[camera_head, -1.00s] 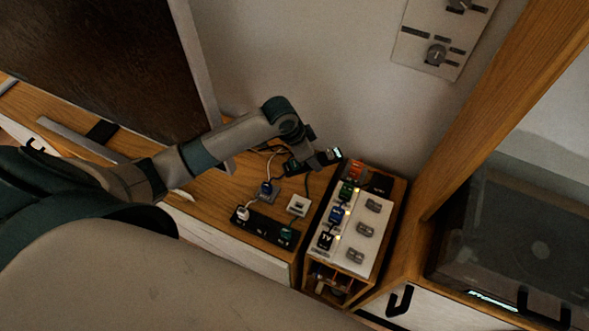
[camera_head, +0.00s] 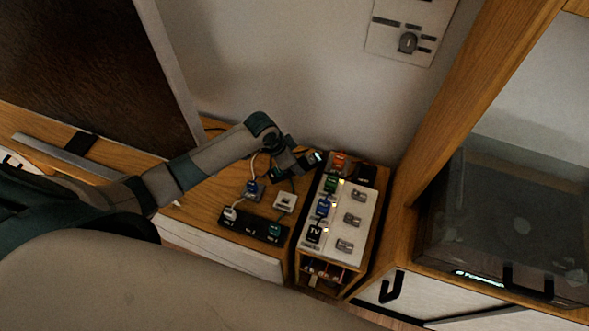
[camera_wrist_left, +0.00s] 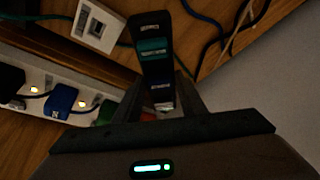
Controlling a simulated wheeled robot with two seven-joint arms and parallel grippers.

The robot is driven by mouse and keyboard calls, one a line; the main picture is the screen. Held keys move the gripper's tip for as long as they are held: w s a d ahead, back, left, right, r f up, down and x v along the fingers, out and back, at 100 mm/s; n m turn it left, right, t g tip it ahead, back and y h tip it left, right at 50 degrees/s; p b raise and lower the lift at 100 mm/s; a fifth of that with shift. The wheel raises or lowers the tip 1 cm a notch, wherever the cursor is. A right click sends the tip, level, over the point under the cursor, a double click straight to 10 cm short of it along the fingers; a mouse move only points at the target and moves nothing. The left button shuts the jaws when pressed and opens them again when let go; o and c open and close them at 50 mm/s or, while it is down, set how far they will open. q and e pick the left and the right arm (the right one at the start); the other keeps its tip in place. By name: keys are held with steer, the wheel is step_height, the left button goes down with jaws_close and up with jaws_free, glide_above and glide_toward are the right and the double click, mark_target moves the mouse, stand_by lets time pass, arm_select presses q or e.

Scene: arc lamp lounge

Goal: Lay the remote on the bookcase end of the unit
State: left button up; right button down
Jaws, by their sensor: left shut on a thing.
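My left gripper (camera_head: 287,172) is over the right end of the wooden unit (camera_head: 195,200), beside the socket box. In the left wrist view, the gripper (camera_wrist_left: 160,100) is shut on a slim dark thing with teal and blue bands, which looks like the remote (camera_wrist_left: 153,32). In the head view it is small and hard to make out against the gripper. I cannot tell for sure which part is the bookcase end. My right gripper is not in view.
A wooden box with a white panel (camera_head: 368,207) holds coloured plugs. A black power strip (camera_head: 252,226), a white socket block (camera_head: 284,201) and loose cables lie on the unit. A dark screen (camera_head: 80,60) stands left. A wood-framed cabinet with a dark appliance (camera_head: 500,225) is at right.

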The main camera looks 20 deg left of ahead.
arm_select(q)
step_height(320, 180, down, 4)
steer(key=shift+r, duration=0.25)
steer(key=shift+f, duration=0.35)
steer(key=shift+f, duration=0.1)
steer(key=o, duration=1.3)
steer(key=shift+c, duration=0.2)
